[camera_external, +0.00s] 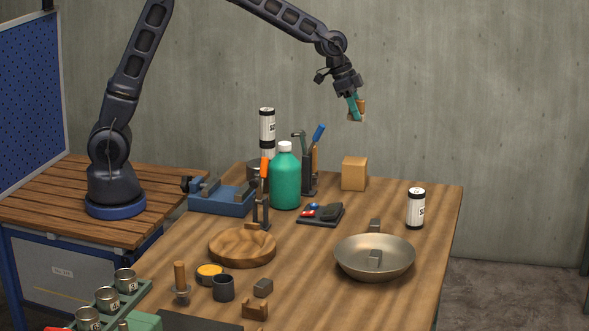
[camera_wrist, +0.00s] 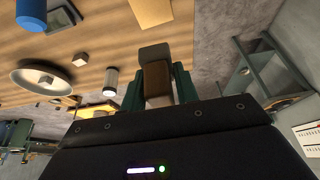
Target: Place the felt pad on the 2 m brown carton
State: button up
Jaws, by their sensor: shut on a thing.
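My gripper (camera_external: 357,108) is raised in the air above the back right of the table, with its teal fingers shut on a small brown and grey block. I take this block to be the felt pad (camera_wrist: 154,75); it sits between the fingers in the wrist view, partly hidden by them. The plain brown carton (camera_external: 354,174) stands upright on the table's back edge, below my gripper and apart from it. Its top is bare. A tan surface at the top edge of the wrist view (camera_wrist: 150,10) may be the carton. No size label is readable on it.
A green bottle (camera_external: 285,178) and a tool holder (camera_external: 309,172) stand left of the carton.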

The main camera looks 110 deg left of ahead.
notch_tip(320, 180, down, 12)
jog(key=shift+f, duration=0.15)
dwell(0.4)
jog(key=o, duration=1)
jog(key=shift+f, duration=0.1)
jog(key=v, duration=1.2)
jog(key=shift+d, duration=0.1)
